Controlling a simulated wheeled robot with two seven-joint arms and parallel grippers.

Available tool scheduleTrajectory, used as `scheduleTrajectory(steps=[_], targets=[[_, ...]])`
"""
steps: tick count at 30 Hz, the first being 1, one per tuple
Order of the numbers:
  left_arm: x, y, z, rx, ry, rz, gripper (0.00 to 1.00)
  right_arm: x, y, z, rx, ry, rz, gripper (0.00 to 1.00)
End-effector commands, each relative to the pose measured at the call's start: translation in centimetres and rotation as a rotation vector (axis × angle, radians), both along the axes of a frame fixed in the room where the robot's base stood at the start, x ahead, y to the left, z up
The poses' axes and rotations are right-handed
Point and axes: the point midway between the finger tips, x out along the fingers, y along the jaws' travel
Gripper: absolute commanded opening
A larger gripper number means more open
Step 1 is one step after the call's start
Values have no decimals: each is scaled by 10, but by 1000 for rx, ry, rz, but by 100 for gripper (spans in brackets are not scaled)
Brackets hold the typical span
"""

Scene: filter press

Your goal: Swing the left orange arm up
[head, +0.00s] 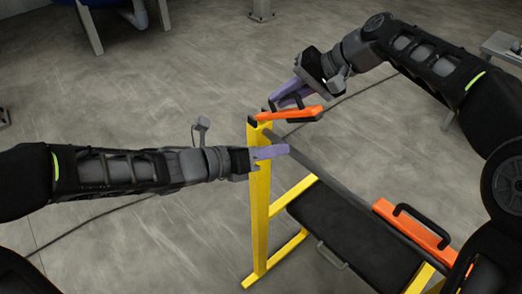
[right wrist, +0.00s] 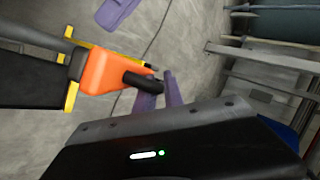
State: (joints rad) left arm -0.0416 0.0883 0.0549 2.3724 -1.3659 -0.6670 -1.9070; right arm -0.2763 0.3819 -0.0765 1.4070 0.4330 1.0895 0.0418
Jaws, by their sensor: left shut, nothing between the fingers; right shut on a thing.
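The left orange arm (head: 293,114) sits at the top of the left yellow post (head: 260,205) and points to the right, close to level. It carries a black handle, which shows as a dark stub (right wrist: 142,82) on the orange body (right wrist: 104,74) in the right wrist view. My right gripper (head: 290,95) is shut on this handle with its purple fingers (right wrist: 160,92). My left gripper (head: 272,152) is shut and empty beside the post, just below the orange arm. Its fingertips overlap the post in the head view, and I cannot tell if they touch it.
A second orange arm (head: 410,223) with a black handle lies along the right side of the yellow frame. A black padded panel (head: 345,240) sits between the two sides. A dark cable runs across the grey floor.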

Motion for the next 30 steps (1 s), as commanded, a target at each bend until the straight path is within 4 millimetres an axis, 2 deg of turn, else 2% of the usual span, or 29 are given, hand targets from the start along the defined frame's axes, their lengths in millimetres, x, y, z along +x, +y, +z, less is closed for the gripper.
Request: scheduleTrajectory(steps=[3, 6, 9, 13, 26, 30], targets=[[13, -22, -8, -1, 3, -4, 0, -1, 0, -2, -3, 5, 1, 0], [23, -34, -10, -1, -1, -2, 0, -1, 0, -2, -3, 5, 1, 0], [31, -23, 7, 0, -6, 4, 0, -1, 0, -2, -3, 5, 1, 0], [36, -18, 18, -1, -4, 3, 0, -1, -1, -2, -3, 5, 0, 0], [38, -15, 22, -2, -1, 3, 0, -1, 0, -2, -3, 5, 1, 0], [43, -10, 34, -1, -6, 2, 0, -1, 0, -2, -3, 5, 1, 0]])
